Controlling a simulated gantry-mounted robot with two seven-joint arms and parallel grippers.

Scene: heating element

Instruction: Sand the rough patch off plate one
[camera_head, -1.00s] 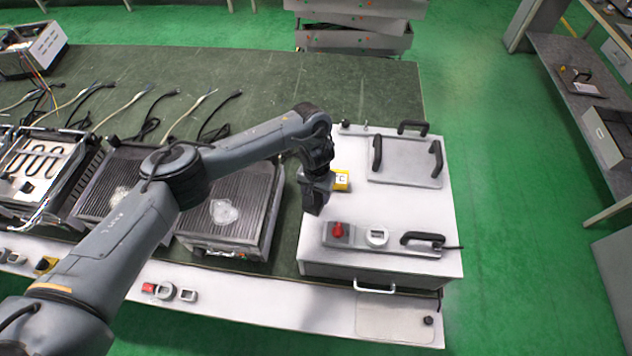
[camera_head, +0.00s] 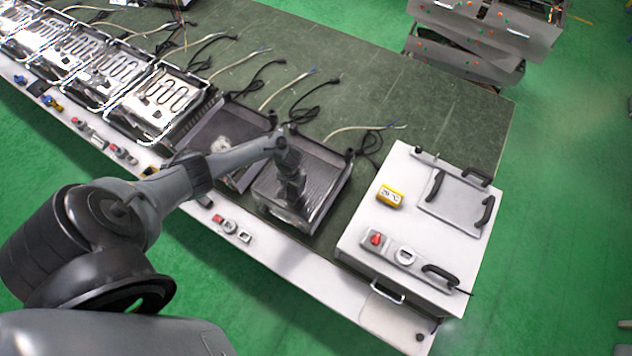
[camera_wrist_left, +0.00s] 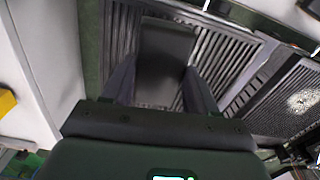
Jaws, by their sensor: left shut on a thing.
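My left gripper (camera_head: 292,192) is above the right-hand dark ribbed plate (camera_head: 325,165). In the left wrist view, its fingers (camera_wrist_left: 162,85) are shut on a dark grey block (camera_wrist_left: 165,50), which lies over the ribs of this plate (camera_wrist_left: 222,55). I cannot tell whether the block touches the plate. No rough patch shows on the uncovered part; any patch there is hidden by the block and gripper. The neighbouring ribbed plate (camera_head: 205,130) has a pale patch (camera_head: 226,145), also visible in the left wrist view (camera_wrist_left: 303,102). My right gripper is not in view.
A white box (camera_head: 365,228) stands to the right, with a yellow labelled block (camera_head: 390,196), a handled grey lid (camera_head: 455,205) and a red-knobbed panel (camera_head: 385,245). Cables (camera_head: 345,128) lie behind the plates. Open units with heating coils (camera_head: 150,100) line the left.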

